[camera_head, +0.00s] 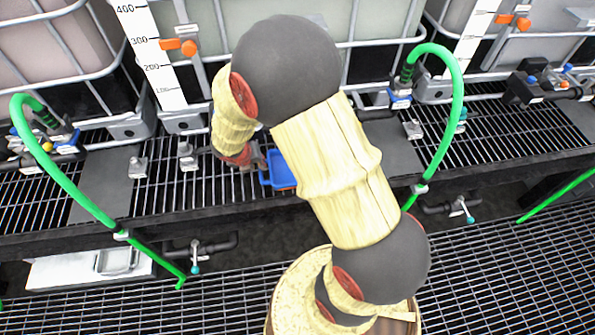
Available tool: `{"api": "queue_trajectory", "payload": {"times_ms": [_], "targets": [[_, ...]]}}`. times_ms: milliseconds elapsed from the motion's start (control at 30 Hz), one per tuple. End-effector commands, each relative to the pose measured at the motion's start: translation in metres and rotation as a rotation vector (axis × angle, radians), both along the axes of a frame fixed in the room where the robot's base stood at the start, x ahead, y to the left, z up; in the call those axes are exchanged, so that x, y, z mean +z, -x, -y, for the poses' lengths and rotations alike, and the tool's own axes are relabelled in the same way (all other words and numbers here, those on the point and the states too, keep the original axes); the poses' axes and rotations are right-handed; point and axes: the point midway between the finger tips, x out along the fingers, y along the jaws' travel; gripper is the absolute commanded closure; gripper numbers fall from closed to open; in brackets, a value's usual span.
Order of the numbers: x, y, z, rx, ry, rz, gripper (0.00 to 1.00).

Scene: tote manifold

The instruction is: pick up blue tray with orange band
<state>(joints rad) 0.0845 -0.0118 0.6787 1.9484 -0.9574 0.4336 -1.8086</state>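A blue tray (274,177) sits on the dark grated shelf, near its front edge. A thin orange strip shows at its lower edge. My arm, in a cream sleeve with dark joints, covers the tray's right part. My gripper (257,158) is at the tray's upper left side, small and mostly hidden by my wrist. I cannot tell whether it touches the tray, or whether its fingers are open or shut.
Large caged tanks (385,20) stand along the back of the shelf. Green hoses (457,95) (70,185) arch down on both sides of my arm. Small metal fittings (187,156) stand left of the tray. A grated floor (480,275) lies in front.

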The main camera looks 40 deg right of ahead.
Motion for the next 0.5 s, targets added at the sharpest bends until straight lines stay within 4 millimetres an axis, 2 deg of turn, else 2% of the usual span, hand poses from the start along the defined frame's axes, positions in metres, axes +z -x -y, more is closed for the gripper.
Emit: {"api": "queue_trajectory", "payload": {"times_ms": [333,500], "targets": [[-0.044,-0.003,0.01,-0.002,0.0,-0.002,0.81],[-0.048,-0.006,0.012,-0.001,0.001,0.0,0.81]]}}
